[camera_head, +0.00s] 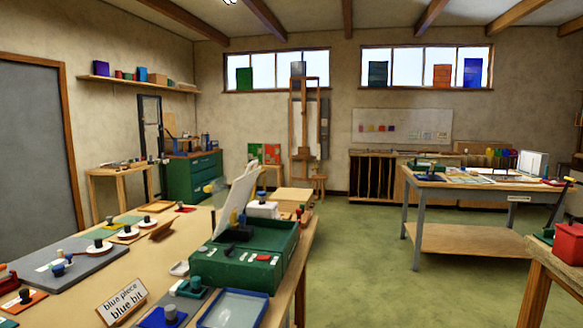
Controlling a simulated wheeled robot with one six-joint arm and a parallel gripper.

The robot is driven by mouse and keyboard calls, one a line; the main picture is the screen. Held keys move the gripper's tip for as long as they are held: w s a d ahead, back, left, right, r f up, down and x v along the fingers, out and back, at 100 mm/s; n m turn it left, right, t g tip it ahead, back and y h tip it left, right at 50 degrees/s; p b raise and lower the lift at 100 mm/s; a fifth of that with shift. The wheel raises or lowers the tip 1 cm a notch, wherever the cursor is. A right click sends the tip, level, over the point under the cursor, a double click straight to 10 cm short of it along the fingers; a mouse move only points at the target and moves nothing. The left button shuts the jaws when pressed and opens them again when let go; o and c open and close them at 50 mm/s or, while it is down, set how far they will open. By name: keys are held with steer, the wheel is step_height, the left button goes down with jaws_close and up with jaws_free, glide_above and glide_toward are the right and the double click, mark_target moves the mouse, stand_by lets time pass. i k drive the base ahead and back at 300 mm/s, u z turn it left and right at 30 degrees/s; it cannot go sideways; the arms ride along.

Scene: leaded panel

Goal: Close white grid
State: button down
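I cannot pick out a clear white grid. A pale white panel (237,201) stands tilted up at the back left of an open green box (258,262) on the near table. I cannot tell whether it is hinged to the box or has a grid on it. The box has a dark, mostly hidden inside and small coloured knobs on its front. A white board (402,126) with coloured squares hangs on the back wall. My gripper is not in view.
The near wooden table (80,316) holds coloured plates with knobs, a blue-rimmed tray (233,309) and a sign reading "blue piece blue bit" (122,302). A workbench (473,178) stands at the right. Green floor (365,245) between them is clear.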

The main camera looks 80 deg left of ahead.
mark_target(242, 188)
steer(key=i, duration=0.4)
steer(key=u, duration=2.25)
steer(key=i, duration=1.2)
steer(key=u, duration=0.1)
